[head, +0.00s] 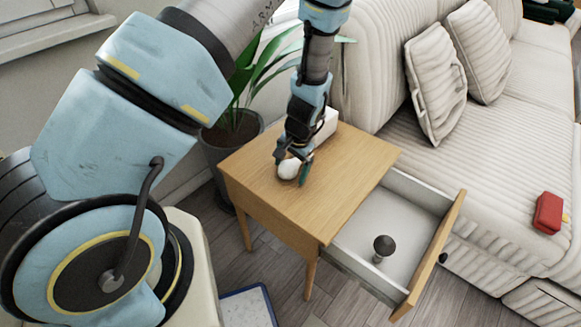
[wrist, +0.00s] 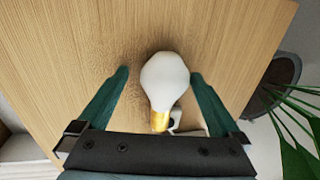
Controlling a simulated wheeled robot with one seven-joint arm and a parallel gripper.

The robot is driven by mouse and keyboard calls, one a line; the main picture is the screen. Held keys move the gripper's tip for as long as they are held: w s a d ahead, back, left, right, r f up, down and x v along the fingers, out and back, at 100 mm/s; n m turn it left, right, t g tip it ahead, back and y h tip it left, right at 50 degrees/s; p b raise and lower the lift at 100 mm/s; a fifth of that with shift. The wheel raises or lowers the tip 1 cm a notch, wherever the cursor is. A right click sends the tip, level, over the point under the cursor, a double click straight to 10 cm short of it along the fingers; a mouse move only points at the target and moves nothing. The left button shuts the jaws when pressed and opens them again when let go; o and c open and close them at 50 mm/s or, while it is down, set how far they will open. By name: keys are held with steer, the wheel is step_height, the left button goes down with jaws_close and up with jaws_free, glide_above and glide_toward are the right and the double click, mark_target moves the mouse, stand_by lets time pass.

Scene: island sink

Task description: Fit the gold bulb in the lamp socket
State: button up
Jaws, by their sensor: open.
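The gold bulb, a white globe with a gold base, is in the wrist view (wrist: 165,83), between my two green fingers with a gap on each side. Its white globe shows in the head view (head: 288,169) at the wooden side table's top. My gripper (head: 292,173) is open around the bulb, low over the table; its fingertips also show in the wrist view (wrist: 160,73). A white object (head: 328,124) stands on the table behind my gripper, partly hidden; I cannot tell whether it is the lamp. A small dark and white part by the gold base is mostly hidden.
The side table (head: 345,165) has an open drawer (head: 408,205) on its right, with a dark-topped bulb-like item (head: 384,246) inside. A potted plant (head: 235,125) stands behind left. A cream sofa (head: 500,140) with a red object (head: 548,213) is at right. The table's front is clear.

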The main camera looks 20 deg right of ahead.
steer(key=shift+r, duration=0.1)
steer(key=v, duration=1.2)
steer(key=shift+b, duration=0.35)
